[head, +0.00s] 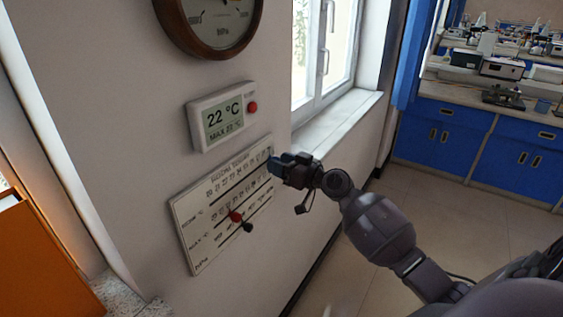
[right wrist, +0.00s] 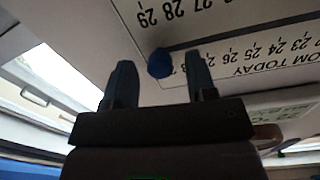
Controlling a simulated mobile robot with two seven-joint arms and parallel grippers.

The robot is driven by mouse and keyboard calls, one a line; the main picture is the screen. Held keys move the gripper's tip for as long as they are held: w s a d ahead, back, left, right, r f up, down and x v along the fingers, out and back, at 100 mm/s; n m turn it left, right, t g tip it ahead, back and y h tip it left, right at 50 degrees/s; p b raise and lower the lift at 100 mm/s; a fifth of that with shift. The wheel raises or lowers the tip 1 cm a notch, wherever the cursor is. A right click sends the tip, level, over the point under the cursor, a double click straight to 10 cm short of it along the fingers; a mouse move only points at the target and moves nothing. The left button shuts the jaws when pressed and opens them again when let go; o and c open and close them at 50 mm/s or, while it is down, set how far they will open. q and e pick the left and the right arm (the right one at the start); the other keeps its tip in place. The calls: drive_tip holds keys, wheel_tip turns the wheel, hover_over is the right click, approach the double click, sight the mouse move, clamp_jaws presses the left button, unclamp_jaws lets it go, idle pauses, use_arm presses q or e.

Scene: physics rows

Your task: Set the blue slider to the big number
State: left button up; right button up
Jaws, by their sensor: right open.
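The white board (head: 215,225) on the wall has rows of numbers with slots, labelled ROOM, MAX and hPa. In the right wrist view, the blue slider (right wrist: 160,63) is a round knob at the end of the top slot, beyond the row's printed 26. My right gripper (head: 272,163) is at the board's upper right end and covers the blue slider in the head view. Its open fingers (right wrist: 161,72) stand on either side of the knob, with gaps visible. The wall display (head: 222,116) reads 22 °C, with a smaller MAX line below. My left gripper is not in view.
A red knob (head: 236,216) and a black knob (head: 247,227) sit on the lower slots. A round gauge (head: 210,22) hangs above. A window sill (head: 335,118) is right of the board. The floor (head: 440,215) is clear before blue cabinets (head: 440,135).

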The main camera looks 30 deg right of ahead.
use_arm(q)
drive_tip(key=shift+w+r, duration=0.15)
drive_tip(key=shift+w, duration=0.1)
use_arm(e)
clamp_jaws()
drive_tip(key=shift+a, duration=0.15)
